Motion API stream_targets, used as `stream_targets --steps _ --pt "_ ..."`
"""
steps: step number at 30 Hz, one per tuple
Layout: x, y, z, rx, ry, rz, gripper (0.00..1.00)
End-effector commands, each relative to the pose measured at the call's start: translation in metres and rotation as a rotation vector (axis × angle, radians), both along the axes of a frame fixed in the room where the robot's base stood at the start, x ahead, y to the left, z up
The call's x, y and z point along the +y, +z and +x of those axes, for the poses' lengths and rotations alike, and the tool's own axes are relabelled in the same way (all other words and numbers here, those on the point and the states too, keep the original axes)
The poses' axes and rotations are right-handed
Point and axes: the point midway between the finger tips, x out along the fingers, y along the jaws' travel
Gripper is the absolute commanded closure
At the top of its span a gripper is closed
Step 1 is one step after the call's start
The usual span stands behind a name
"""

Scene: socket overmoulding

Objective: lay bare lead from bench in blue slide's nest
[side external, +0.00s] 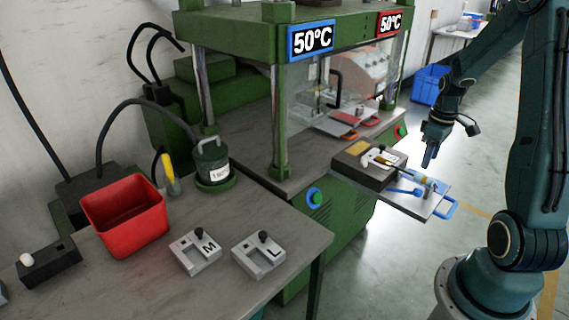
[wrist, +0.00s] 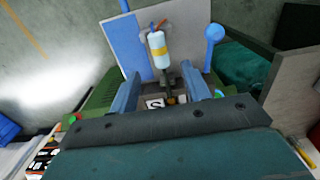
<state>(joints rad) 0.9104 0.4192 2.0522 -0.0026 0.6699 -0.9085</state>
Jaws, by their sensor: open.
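The blue slide (side external: 408,209), a pale plate with a blue handle, extends from the front of the green press. It also shows in the wrist view (wrist: 128,42). A pale cylinder with a yellow band (wrist: 158,50) lies over the slide, its thin end pointing towards a dark block; I cannot tell for certain whether this is the bare lead or how it is seated. My gripper (side external: 429,160) is above the slide, pointing down. In the wrist view its fingers (wrist: 164,82) are apart, with nothing held between them. The nest is partly hidden.
A blue ball-ended lever (wrist: 214,33) stands beside the cylinder. An insert marked S (wrist: 154,103) shows between my fingers.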

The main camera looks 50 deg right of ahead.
Motion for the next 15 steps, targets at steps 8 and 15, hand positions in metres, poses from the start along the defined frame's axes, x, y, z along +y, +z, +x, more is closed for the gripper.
stream_targets --steps 8,15 --pt "-0.001 0.048 0.000 -0.003 0.000 -0.003 0.53" --pt "0.000 0.071 0.000 -0.001 0.000 -0.002 0.53"
